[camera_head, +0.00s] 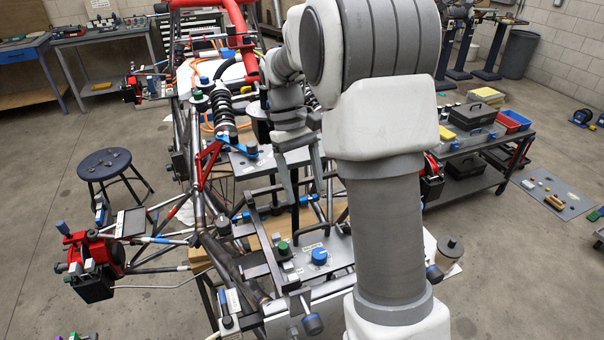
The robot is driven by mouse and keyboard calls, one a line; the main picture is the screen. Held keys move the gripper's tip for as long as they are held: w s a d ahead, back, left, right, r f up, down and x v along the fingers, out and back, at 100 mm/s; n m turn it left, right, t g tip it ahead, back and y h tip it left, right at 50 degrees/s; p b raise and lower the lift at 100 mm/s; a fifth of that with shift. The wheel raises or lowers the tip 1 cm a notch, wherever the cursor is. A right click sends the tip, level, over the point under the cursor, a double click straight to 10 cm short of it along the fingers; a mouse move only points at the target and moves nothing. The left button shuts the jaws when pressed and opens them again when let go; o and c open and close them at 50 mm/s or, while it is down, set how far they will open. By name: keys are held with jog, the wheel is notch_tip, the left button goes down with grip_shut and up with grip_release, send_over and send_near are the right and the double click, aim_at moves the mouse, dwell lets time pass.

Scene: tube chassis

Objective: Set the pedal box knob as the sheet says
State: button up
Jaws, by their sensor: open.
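A blue knob (319,256) stands on a grey metal plate (334,244) low in the middle of the head view, with a small label (312,246) beside it. A green knob (283,247) is just to its left. Print on the label and any pointer mark are too small to read. My gripper (308,192) points down above and behind the blue knob, apart from it. Its fingers are spread and appear empty. A white paper (441,262) shows partly behind my arm at the right; I cannot tell whether it is the sheet.
The tube chassis with red tubes (206,165) surrounds the plate, with a black spring damper (223,112) at left. A stool (105,164) stands at left. A cart with toolboxes (474,117) is at right. Bare floor lies at lower right. My arm hides part of the chassis.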

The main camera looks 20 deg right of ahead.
jog(key=shift+v, duration=1.1)
jog(key=s+a+r+t, duration=0.2)
jog(key=s+t, duration=0.1)
jog(key=s, duration=0.3)
jog(key=s+a+r+m+t, duration=0.1)
jog(key=s+a+r+t, duration=0.1)
jog(key=s, duration=0.4)
jog(key=s+a+r+m+t, duration=0.1)
jog(key=s+a+r+t, duration=0.1)
jog(key=s+t, duration=0.3)
jog(key=shift+s+r+y, duration=0.25)
jog(key=shift+s+y, duration=0.15)
jog(key=shift+s, duration=0.6)
